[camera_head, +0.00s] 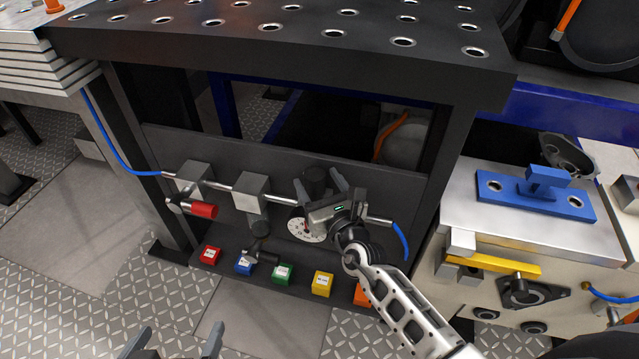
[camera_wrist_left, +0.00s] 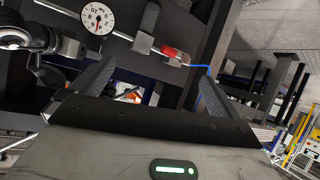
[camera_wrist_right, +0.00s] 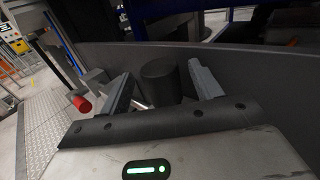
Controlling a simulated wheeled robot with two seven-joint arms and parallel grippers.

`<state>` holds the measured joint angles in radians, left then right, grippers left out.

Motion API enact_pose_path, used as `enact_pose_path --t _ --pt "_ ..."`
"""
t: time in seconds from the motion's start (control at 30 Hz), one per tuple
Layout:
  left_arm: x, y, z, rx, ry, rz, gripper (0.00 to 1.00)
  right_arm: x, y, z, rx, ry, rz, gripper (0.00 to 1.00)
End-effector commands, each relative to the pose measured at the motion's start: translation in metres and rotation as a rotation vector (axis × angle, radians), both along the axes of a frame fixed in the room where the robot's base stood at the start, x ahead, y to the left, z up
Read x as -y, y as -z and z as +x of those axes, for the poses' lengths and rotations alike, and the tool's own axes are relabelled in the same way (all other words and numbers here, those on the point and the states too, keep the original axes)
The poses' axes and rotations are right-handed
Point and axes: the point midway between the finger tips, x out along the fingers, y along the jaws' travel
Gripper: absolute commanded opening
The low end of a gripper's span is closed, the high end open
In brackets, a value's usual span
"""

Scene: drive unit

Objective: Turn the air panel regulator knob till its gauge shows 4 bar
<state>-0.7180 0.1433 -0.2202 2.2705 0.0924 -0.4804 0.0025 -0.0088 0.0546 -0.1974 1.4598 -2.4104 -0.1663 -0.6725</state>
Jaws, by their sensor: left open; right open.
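The regulator knob (camera_head: 316,180), a black cylinder, stands on top of the air line in the head view. My right gripper (camera_head: 320,188) is open with one finger on each side of it. In the right wrist view the knob (camera_wrist_right: 160,82) stands between the spread fingers (camera_wrist_right: 160,84); contact cannot be told. The round white gauge (camera_head: 304,229) sits below the knob, partly hidden by my right gripper. The gauge also shows in the left wrist view (camera_wrist_left: 98,17), with a short red needle; its value is too small to read surely. My left gripper (camera_head: 174,345) is open and empty at the bottom edge.
A red-handled valve (camera_head: 203,210) and grey blocks (camera_head: 251,192) sit on the line left of the gauge. Several coloured blocks (camera_head: 283,274) line the ledge below. A perforated black tabletop (camera_head: 290,45) overhangs the panel. A blue fixture (camera_head: 540,192) stands right.

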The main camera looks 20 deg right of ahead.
Motion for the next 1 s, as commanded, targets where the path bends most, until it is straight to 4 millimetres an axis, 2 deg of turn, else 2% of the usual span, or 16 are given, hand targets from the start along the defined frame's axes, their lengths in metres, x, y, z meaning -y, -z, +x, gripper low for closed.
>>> enact_pose_path --t 0.1,0.13,0.27,0.3,0.47,0.67,0.73,0.8,1.0 --pt "0.0 -0.001 0.0 0.001 0.0 0.001 1.0 0.0 0.0 0.0 0.0 0.0 0.0 0.64" --pt "0.0 -0.001 0.0 0.001 0.0 0.001 1.0 0.0 0.0 0.0 0.0 0.0 0.0 0.58" --pt "0.0 -0.001 0.0 0.001 0.0 0.001 1.0 0.0 0.0 0.0 0.0 0.0 0.0 0.22" --pt "0.0 -0.001 0.0 0.001 0.0 0.001 1.0 0.0 0.0 0.0 0.0 0.0 0.0 0.19" --pt "0.0 0.002 0.0 0.002 0.0 0.0 1.0 0.001 0.001 0.0 0.003 -0.01 -0.002 0.19" --pt "0.0 0.018 0.001 0.017 0.003 0.0 1.0 0.006 0.004 0.002 0.01 -0.118 -0.009 0.19" --pt "0.002 0.03 -0.001 0.008 0.011 -0.002 1.0 0.007 0.006 0.002 0.01 -0.167 -0.008 0.19" --pt "0.01 0.052 0.002 -0.036 0.039 -0.002 1.0 0.008 0.005 0.003 0.012 -0.207 -0.007 0.19" --pt "0.016 0.078 0.005 -0.089 0.059 -0.009 1.0 0.008 0.001 0.002 0.005 -0.271 -0.001 0.19"
